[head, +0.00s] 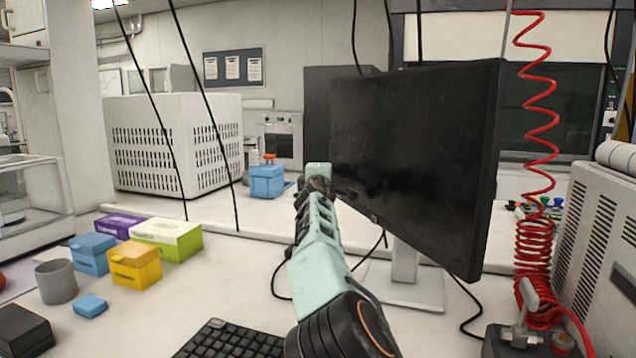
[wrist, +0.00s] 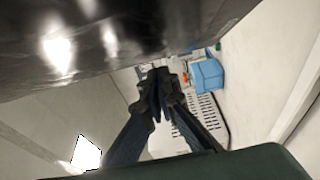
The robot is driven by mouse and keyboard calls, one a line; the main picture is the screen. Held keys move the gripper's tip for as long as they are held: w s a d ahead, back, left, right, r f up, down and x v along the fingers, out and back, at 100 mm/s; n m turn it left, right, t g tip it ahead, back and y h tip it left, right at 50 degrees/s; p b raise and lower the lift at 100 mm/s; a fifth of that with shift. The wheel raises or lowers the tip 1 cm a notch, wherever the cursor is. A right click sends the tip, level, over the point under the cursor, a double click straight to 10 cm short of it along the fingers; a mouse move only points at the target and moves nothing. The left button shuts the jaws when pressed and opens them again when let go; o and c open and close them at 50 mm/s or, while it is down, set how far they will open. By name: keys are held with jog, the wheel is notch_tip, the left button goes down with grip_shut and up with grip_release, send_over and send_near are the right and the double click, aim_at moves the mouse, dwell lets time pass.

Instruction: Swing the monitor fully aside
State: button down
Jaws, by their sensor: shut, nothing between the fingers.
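The monitor (head: 425,135) is a large black screen on a pale stand (head: 405,285), standing on the bench right of centre in the head view. It is turned at an angle, its right edge nearer to me. My arm reaches up from the bottom to its left edge. My gripper (head: 318,180) is at that edge; whether it touches is hidden. In the wrist view the dark glossy screen (wrist: 110,40) fills the top, and my gripper's fingers (wrist: 158,90) are closed together just below it with nothing between them.
A blue box (head: 267,181) stands behind my gripper. Boxes, a yellow bin (head: 135,264) and a grey cup (head: 56,281) are at left. A keyboard (head: 230,340) lies in front. A coiled red hose (head: 535,240) and a vented machine (head: 600,240) are right of the monitor.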

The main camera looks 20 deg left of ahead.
jog(key=v, duration=1)
jog(key=shift+s+d, duration=0.2)
jog(key=shift+d, duration=0.05)
